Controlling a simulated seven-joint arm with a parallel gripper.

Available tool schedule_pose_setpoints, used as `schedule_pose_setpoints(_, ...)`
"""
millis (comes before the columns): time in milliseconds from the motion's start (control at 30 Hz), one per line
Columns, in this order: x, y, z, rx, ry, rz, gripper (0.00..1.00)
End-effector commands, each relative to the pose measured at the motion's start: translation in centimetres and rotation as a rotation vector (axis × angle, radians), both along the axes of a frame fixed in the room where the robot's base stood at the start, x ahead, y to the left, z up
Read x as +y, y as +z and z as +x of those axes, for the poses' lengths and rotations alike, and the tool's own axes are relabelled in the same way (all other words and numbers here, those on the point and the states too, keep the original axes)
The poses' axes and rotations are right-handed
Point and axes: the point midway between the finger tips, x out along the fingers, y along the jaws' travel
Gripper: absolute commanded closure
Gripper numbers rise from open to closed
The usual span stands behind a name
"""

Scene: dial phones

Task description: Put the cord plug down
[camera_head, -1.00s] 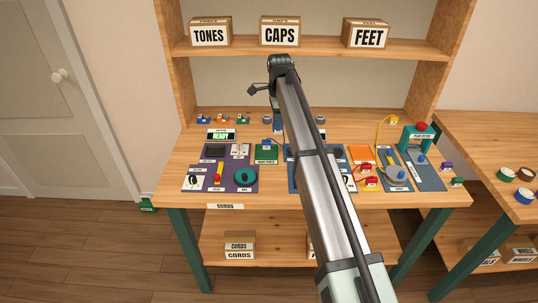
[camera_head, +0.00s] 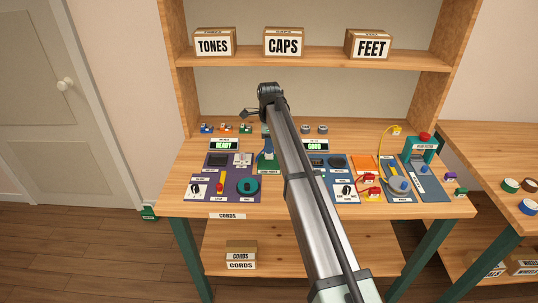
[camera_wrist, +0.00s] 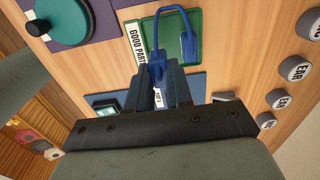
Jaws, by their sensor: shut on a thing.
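The blue cord (camera_wrist: 173,10) with its plug (camera_wrist: 155,58) is at my gripper (camera_wrist: 163,72), whose dark blue fingers are closed on it in the wrist view. The cord arches in a loop over the green tray (camera_wrist: 190,18) labelled GOOD PARTS. The plug is at the tray's near edge in that view; whether it touches the tray I cannot tell. In the head view my gripper (camera_head: 267,150) hangs over the green tray (camera_head: 262,168), and the plug is too small to make out there.
A purple board with a teal dial (camera_head: 247,186) lies left of the tray. A blue board with a black knob (camera_head: 347,189) lies right. Small round grey parts (camera_wrist: 297,69) stand at the bench back. Shelf boxes such as CAPS (camera_head: 284,42) are above.

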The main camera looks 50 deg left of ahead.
Motion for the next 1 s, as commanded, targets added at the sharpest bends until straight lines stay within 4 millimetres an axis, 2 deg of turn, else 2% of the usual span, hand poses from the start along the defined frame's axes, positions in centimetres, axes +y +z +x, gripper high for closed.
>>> schedule_pose_setpoints(433, 0.0, -4.2, 0.0, -0.001, 0.001, 0.001, 1.0)
schedule_pose_setpoints(967, 0.0, -4.9, 0.0, -0.001, 0.001, 0.001, 1.0)
schedule_pose_setpoints(1000, 0.0, -4.8, 0.0, -0.001, 0.001, 0.001, 0.76)
